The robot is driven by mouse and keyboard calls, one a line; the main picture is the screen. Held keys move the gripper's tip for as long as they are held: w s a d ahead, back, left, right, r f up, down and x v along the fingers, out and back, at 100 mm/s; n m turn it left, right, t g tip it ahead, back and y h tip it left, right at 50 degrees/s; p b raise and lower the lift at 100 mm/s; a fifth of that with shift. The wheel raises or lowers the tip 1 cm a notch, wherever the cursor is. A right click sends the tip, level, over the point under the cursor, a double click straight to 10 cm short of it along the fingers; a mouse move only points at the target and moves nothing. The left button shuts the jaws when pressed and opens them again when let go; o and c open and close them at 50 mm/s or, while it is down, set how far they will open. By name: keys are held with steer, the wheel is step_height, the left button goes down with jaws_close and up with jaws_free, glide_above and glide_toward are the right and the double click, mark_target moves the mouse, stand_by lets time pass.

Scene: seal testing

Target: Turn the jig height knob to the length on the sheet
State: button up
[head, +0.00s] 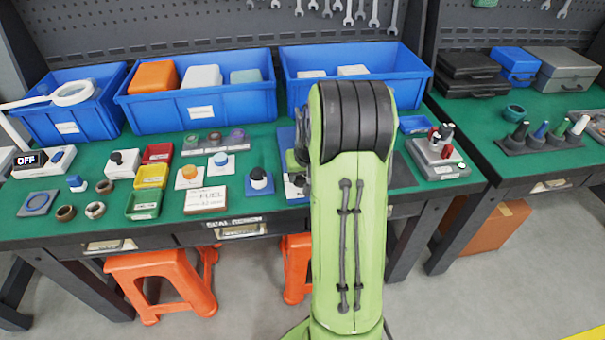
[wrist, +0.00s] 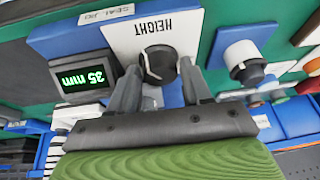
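The jig height knob (wrist: 160,64) is a round black knob with a pale mark, on a white plate lettered HEIGHT in the wrist view. The jig's display (wrist: 83,79) reads 35 mm in green. My gripper (wrist: 161,68) has one finger on each side of the knob; whether the fingers press on it I cannot tell. In the head view my green arm hides the gripper and most of the blue jig (head: 286,136). A sheet (head: 206,199) lies left of the jig; a word like FUEL shows, but its length is too small to read surely.
A blue block with a white-and-black knob (wrist: 243,58) stands close right of the jig in the wrist view. Blue bins (head: 205,108) line the back of the green table. Small colored trays (head: 151,176) and rings sit left. A grey device (head: 438,157) stands right.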

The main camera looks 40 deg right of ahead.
steer(key=c, duration=0.6)
steer(key=shift+c, duration=0.2)
steer(key=shift+m, duration=0.4)
steer(key=m, duration=0.1)
steer(key=m+g+h, duration=0.1)
steer(key=m, duration=0.3)
steer(key=shift+w+a+g+h, duration=0.2)
steer(key=shift+a+g+h, duration=0.1)
steer(key=shift+h, duration=0.1)
steer(key=m+g, duration=0.1)
steer(key=m, duration=0.2)
steer(key=m+g, duration=0.1)
steer(key=m, duration=0.2)
steer(key=shift+w+m+h, duration=0.2)
steer(key=shift+m+h, duration=0.1)
steer(key=shift+h, duration=0.1)
steer(key=o, duration=1)
steer(key=shift+o, duration=0.2)
steer(key=shift+r, duration=0.1)
